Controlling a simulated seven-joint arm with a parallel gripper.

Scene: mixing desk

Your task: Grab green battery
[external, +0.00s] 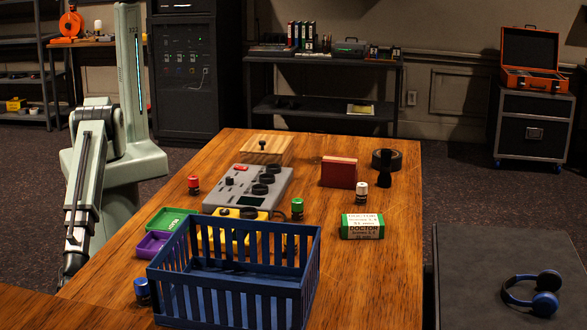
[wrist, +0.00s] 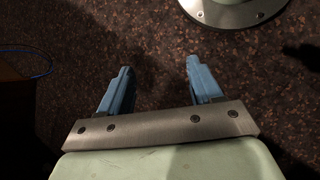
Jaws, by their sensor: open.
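A small dark cylinder with a green top (external: 297,208), which looks like the green battery, stands upright on the wooden table just behind the right end of the blue crate. Similar cylinders stand apart from it: one with a red top (external: 193,185), one with a white top (external: 361,191) and a blue one (external: 142,290). My gripper (wrist: 158,84) is open and empty in the wrist view, with its two blue fingers above the speckled floor. In the external view my arm hangs at the table's left edge, and its fingers are not clearly seen.
The blue slatted crate (external: 235,290) stands at the front. Behind it are green (external: 168,219) and purple (external: 150,245) trays, a yellow device (external: 243,213) and a grey mixer (external: 247,187). A green-white box (external: 362,226) lies right. The table's right front is clear.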

